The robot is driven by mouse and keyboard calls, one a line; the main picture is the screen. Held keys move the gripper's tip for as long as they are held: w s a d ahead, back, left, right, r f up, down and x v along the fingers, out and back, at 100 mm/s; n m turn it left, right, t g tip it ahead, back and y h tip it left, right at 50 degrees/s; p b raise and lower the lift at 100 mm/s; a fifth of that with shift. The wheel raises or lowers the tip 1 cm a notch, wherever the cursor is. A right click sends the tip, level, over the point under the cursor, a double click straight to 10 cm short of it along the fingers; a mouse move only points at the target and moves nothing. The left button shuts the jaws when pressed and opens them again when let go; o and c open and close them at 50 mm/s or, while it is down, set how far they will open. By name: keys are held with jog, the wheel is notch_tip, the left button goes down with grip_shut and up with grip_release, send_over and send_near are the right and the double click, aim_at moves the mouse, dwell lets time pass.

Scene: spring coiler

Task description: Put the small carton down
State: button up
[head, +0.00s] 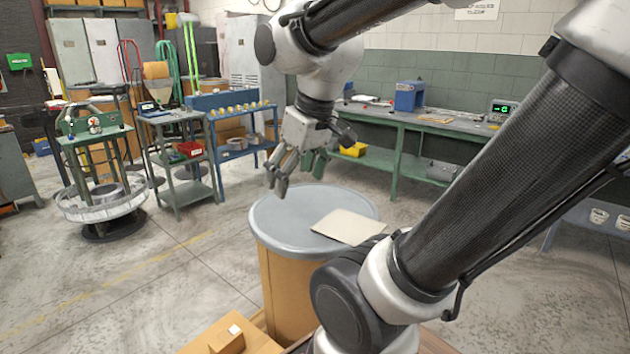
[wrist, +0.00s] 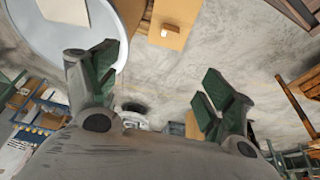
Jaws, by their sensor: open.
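A small brown carton (head: 226,343) with a white patch on top rests on a larger cardboard box at the bottom edge of the head view. It also shows at the top of the wrist view, where its white patch is visible and its outline blends with the box below. My gripper (head: 298,174) is above the round grey lid of a drum, away from the carton. Its fingers are spread apart with nothing between them, as the wrist view also shows (wrist: 157,80).
The drum's grey lid (head: 283,205) carries a flat pale sheet (head: 348,227) on its right side. The larger box (head: 262,346) stands on the near side of the drum. A green workbench (head: 440,134) and a blue rack (head: 238,133) stand behind. Open floor lies to the left.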

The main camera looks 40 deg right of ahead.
jog(key=s+m, duration=0.1)
jog(key=s, duration=0.1)
jog(key=s+d+m, duration=0.1)
jog(key=s, duration=0.1)
jog(key=shift+s+d+h, duration=0.1)
jog(key=shift+s+h, duration=0.05)
jog(key=shift+h, duration=0.15)
